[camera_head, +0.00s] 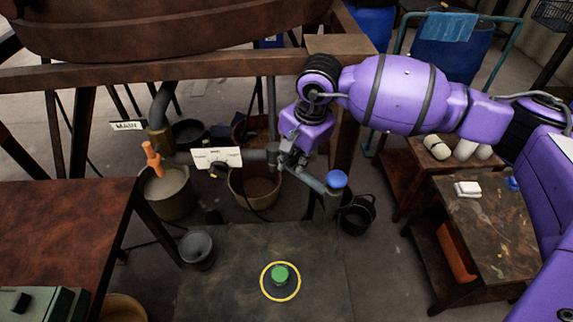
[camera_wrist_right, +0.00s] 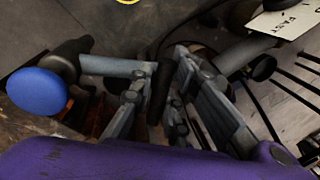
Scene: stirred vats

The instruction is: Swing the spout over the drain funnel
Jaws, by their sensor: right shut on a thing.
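The spout (camera_head: 312,180) is a grey pipe branching from the valve pipework and ending in a dark elbow with a blue cap. It points to the lower right in the head view, its end left of a black bucket. It also shows in the wrist view (camera_wrist_right: 115,66), with the blue cap at the left. My right gripper (camera_head: 293,160) is at the spout; in the wrist view its fingers (camera_wrist_right: 160,95) close around a dark bar there. The grey drain funnel (camera_head: 197,246) stands at lower left, well away from the spout's end. My left gripper is out of view.
A dark bench (camera_head: 235,285) with a green button (camera_head: 280,275) lies in front. An orange-handled valve (camera_head: 152,158) and a white label plate (camera_head: 215,158) are on the pipe at left. A tan bucket (camera_head: 255,187) is below the pipework, and a black bucket (camera_head: 357,216) stands right.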

